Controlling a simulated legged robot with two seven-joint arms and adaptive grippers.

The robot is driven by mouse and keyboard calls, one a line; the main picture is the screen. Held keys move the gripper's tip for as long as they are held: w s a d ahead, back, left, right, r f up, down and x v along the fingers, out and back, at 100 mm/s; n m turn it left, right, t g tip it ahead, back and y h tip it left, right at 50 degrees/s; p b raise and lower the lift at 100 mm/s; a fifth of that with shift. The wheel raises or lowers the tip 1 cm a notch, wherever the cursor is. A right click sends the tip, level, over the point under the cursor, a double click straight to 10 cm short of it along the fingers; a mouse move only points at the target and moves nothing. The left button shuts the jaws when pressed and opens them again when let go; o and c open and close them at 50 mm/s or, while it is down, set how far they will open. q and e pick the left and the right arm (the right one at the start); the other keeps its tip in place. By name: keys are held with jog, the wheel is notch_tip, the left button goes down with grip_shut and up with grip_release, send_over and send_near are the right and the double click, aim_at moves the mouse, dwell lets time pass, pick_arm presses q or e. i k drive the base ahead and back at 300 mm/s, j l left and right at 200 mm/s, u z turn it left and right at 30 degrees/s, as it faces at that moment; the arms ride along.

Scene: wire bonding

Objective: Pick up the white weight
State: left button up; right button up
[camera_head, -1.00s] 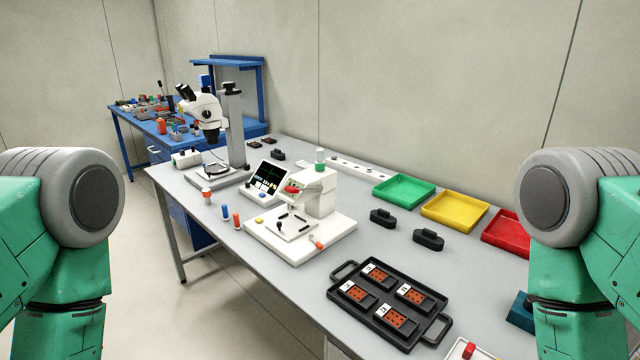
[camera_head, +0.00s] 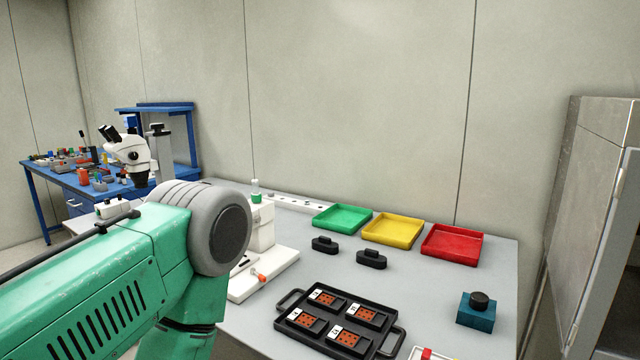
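I cannot pick out a white weight in this view. Two black knobbed blocks sit on the grey table, a left one (camera_head: 324,245) and a right one (camera_head: 371,259). A teal block with a black knob (camera_head: 477,309) sits near the table's right end. A white item with a red part (camera_head: 427,353) is cut off by the bottom edge, and I cannot tell what it is. My green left arm fills the lower left, with its gripper out of view. My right arm and gripper are not in view.
A black handled tray (camera_head: 381,324) holds several orange-topped pieces. Green (camera_head: 342,217), yellow (camera_head: 393,230) and red (camera_head: 452,244) trays line the back edge. My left arm partly hides the white bonding machine (camera_head: 262,231). A grey cabinet (camera_head: 592,200) stands at right.

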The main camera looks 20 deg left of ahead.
aim_at(255, 183)
jog(key=j+z, duration=0.3)
jog(key=j, duration=0.55)
jog(key=j+z, duration=0.35)
jog(key=j, duration=0.5)
jog(key=k+j+z, duration=0.1)
jog(key=j+z, duration=0.2)
jog(key=j, duration=0.5)
